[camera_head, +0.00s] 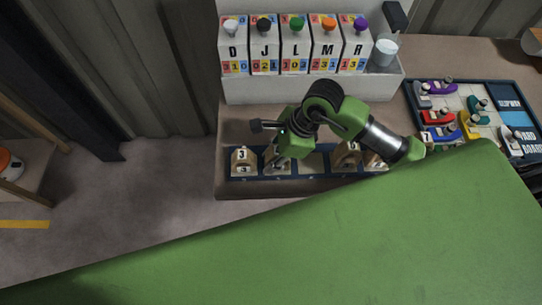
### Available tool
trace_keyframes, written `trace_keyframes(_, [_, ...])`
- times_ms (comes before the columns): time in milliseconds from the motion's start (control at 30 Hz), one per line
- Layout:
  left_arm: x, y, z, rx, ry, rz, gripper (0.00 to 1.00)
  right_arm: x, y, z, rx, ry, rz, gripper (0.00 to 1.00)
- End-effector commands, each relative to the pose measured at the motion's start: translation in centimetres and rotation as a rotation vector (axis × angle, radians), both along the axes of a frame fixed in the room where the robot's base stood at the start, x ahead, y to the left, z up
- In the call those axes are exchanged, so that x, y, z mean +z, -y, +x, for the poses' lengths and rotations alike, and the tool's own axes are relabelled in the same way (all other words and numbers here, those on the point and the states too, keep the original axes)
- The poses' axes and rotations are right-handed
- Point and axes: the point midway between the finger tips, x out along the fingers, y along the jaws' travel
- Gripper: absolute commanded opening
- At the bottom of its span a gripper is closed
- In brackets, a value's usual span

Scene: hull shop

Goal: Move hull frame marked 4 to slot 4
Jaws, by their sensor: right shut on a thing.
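My right gripper (279,150) is over the second place from the left in the dark blue rack (300,178) and is shut on a tan hull frame (279,168). The gripper covers most of this frame, so its number cannot be read, and I cannot tell whether it is fully seated. A frame marked 3 (242,159) stands in the leftmost place, left of the gripper. The middle place (312,163) looks empty. A frame seemingly marked 5 (349,154) stands right of it, and another frame (376,163) is at the right end, partly hidden by my arm. My left gripper is not in view.
Boxes lettered D, J, L, M and R (294,54) stand on a raised grey shelf (300,90) behind the rack. A jug (384,51) stands beside them. A board with coloured boat pieces (476,100) lies at the right. A piece marked 7 (427,138) is beside my forearm.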

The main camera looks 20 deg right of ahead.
Motion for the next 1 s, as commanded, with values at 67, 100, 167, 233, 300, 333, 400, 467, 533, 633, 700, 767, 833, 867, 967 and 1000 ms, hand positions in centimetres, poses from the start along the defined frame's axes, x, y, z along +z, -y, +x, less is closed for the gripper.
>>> trace_keyframes(67, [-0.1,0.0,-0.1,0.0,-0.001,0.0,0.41,-0.1,0.0,0.0,0.0,0.0,0.0,0.01])
trace_keyframes(100, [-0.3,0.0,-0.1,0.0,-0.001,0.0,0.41,-0.2,0.0,0.0,0.0,0.0,0.0,0.01])
trace_keyframes(167, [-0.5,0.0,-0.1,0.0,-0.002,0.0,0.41,-0.5,0.0,0.0,0.0,0.0,-0.001,0.01])
trace_keyframes(233, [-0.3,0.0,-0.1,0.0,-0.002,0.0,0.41,-0.3,0.0,0.0,0.0,0.0,-0.001,0.41])
trace_keyframes(300, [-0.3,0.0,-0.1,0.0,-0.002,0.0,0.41,-0.2,0.0,0.0,0.0,0.0,-0.001,0.41])
trace_keyframes(333, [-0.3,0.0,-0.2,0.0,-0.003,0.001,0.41,-0.2,0.0,0.0,0.0,0.0,-0.001,0.41])
trace_keyframes(400, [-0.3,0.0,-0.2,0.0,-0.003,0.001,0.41,-0.2,0.0,0.0,-0.001,-0.001,-0.001,0.41])
trace_keyframes(467, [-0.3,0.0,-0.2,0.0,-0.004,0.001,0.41,-0.2,0.0,0.0,-0.001,-0.001,-0.001,0.41])
trace_keyframes(533, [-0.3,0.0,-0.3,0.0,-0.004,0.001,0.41,-0.2,0.0,0.0,-0.001,-0.001,-0.001,0.41])
trace_keyframes(633, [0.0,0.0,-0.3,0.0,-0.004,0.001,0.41,0.1,0.0,0.0,-0.001,0.0,0.0,0.41])
trace_keyframes(700, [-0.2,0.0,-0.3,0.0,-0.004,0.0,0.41,0.5,0.2,0.0,-0.001,0.002,-0.002,0.41])
trace_keyframes(767, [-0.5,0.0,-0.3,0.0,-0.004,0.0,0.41,1.2,0.6,0.0,-0.001,0.004,-0.002,0.41])
trace_keyframes(833, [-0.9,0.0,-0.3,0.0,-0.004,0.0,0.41,2.4,1.1,-0.2,0.0,0.006,-0.004,0.41])
trace_keyframes(867, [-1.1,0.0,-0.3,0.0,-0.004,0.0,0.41,3.0,1.4,-0.2,0.0,0.007,-0.004,0.41])
trace_keyframes(967, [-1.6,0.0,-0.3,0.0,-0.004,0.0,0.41,5.1,2.2,-0.4,0.0,0.008,-0.004,0.41])
trace_keyframes(1000, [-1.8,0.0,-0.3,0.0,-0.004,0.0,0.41,6.0,2.6,-0.5,-0.001,0.006,-0.004,0.41])
